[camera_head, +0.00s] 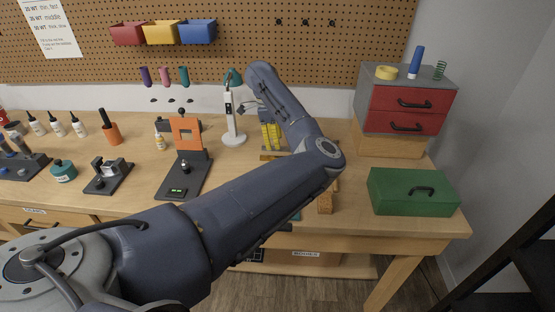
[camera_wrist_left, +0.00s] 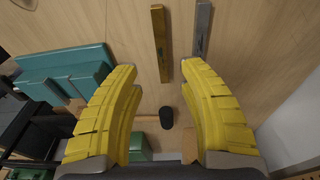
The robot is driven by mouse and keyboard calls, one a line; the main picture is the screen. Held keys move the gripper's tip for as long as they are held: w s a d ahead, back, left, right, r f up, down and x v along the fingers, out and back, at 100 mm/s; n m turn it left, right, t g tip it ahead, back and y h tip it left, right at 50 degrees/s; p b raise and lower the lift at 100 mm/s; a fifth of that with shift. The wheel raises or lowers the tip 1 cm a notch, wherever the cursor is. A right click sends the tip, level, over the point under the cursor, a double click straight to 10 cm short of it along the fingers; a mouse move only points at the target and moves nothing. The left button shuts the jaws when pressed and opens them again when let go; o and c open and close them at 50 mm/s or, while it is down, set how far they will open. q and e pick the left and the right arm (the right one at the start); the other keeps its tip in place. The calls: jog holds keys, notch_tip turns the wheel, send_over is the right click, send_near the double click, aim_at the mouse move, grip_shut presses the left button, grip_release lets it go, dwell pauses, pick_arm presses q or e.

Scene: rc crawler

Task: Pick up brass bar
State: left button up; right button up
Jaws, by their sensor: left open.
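The brass bar (camera_wrist_left: 160,43) lies on the wooden surface in the left wrist view, just beyond the fingertips and roughly centred between them. A grey metal bar (camera_wrist_left: 202,30) lies beside it on the right, apart from it. My left gripper (camera_wrist_left: 159,69) has its yellow fingers spread, with nothing between them. In the head view, the yellow fingers of my left gripper (camera_head: 269,135) show over the back middle of the bench, partly hidden by my own arm. I cannot make out the brass bar in the head view. My right gripper is not in view.
A teal block-like object (camera_wrist_left: 65,72) stands left of the fingers, and a small black cylinder (camera_wrist_left: 166,117) lies between them lower down. On the bench (camera_head: 335,228) are a green toolbox (camera_head: 412,192), a red drawer unit (camera_head: 405,98), a white lamp (camera_head: 232,125) and an orange stand (camera_head: 187,130).

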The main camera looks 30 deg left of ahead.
pick_arm(q)
jog(key=shift+w+d+f, duration=0.15)
jog(key=shift+f, duration=1.1)
jog(key=shift+w+d+f, duration=0.1)
jog(key=shift+f, duration=1.2)
jog(key=shift+w+d+f, duration=0.15)
jog(key=shift+f, duration=1.1)
jog(key=shift+c, duration=0.4)
grip_shut()
